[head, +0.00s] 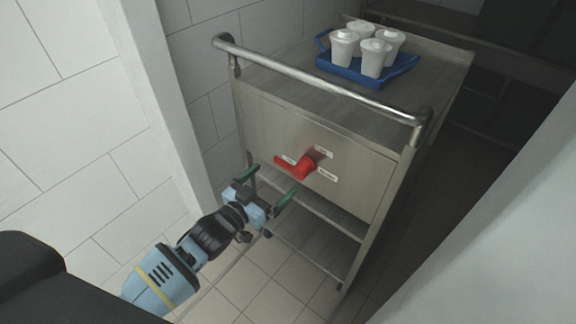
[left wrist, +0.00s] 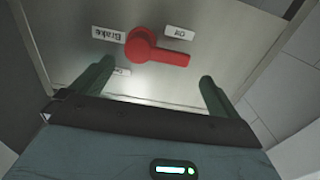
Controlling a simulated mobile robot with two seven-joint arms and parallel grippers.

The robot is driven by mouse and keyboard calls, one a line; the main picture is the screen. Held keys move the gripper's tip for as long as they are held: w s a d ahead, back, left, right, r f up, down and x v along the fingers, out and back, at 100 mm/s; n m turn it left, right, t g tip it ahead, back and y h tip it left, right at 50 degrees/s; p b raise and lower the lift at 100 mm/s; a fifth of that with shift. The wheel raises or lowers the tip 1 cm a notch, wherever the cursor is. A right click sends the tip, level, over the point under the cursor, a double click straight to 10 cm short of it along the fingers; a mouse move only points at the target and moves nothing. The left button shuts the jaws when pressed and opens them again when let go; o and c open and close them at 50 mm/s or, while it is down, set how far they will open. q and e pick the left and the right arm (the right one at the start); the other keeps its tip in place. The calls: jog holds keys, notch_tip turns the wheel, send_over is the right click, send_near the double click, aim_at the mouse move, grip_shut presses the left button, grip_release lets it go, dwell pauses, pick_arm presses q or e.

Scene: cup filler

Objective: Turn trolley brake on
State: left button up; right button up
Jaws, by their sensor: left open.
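The metal trolley (head: 270,112) has a red brake lever (head: 299,164) on its end panel. In the head view the lever's handle points left, toward a small white label. More white labels sit above it and at its lower right. My left gripper (head: 268,184) is open with green fingers, just below and in front of the lever. In the left wrist view its fingers (left wrist: 158,88) are apart, with nothing between them.
A blue tray (head: 348,74) with several white lidded cups (head: 372,55) stands on the trolley top. A metal push bar (head: 320,80) runs across the trolley's near end. A white tiled wall (head: 70,110) is at left, and a pale surface (head: 500,230) is at right.

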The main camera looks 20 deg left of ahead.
aim_at(286, 168)
pick_arm(q)
jog(key=x, duration=0.7)
jog(key=shift+w+f, duration=0.1)
jog(key=shift+w, duration=0.05)
pick_arm(e)
jog(key=shift+s+f, duration=0.3)
jog(key=shift+s, duration=0.1)
pick_arm(q)
jog(key=c, duration=1.2)
pick_arm(e)
jog(key=shift+w, duration=0.3)
jog(key=shift+d, duration=0.1)
